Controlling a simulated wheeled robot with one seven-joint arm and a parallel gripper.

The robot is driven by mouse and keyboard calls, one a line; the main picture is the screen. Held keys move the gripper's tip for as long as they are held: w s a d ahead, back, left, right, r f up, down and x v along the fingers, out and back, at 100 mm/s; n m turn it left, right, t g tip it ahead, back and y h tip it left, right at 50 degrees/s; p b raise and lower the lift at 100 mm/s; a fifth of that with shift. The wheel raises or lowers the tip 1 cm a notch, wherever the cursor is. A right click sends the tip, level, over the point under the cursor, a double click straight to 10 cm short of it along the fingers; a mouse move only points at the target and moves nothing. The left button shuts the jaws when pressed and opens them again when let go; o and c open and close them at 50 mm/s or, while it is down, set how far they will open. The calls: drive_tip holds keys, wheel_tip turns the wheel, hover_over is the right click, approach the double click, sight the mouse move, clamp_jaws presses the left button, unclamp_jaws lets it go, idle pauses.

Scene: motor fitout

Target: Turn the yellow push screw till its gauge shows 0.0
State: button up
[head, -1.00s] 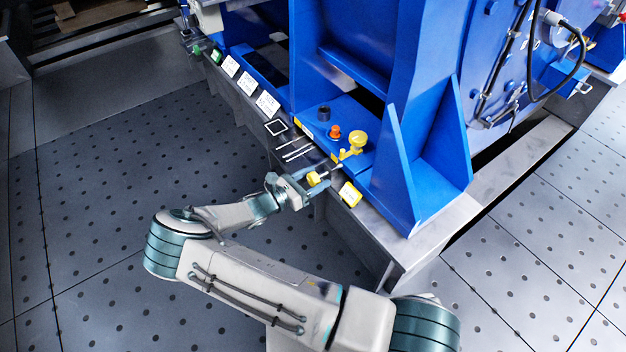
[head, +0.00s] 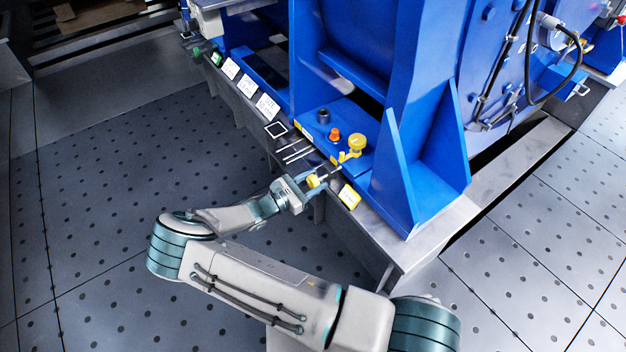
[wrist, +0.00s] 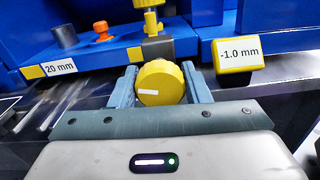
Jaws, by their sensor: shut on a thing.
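The yellow push screw (wrist: 161,84) has a round knob with a white mark, set at a tilt in the wrist view. It also shows in the head view (head: 313,181), small, at the blue machine foot's edge. My gripper (head: 309,186) is shut on the knob, with one blue-grey finger on each side of it; it fills the lower wrist view (wrist: 160,95). The yellow gauge (wrist: 238,58), to the right of the screw, reads -1.0 mm. It shows in the head view (head: 350,196) too. The screw's shaft is hidden behind the knob.
A "20 mm" label (wrist: 58,68) is at left. White cards (head: 267,105) line the rail. The floor at left is clear.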

drive_tip(key=m+p, duration=0.1)
drive_tip(key=m, duration=0.2)
drive_tip(key=shift+m, duration=0.4)
drive_tip(key=m, duration=0.3)
drive_tip(key=shift+s+m+p, duration=0.1)
drive_tip(key=shift+m+p, duration=0.2)
drive_tip(key=m, duration=0.3)
drive_tip(key=shift+f+m, duration=0.15)
drive_tip(key=shift+m, duration=2.05)
drive_tip(key=o, duration=1)
drive_tip(key=shift+s, duration=0.1)
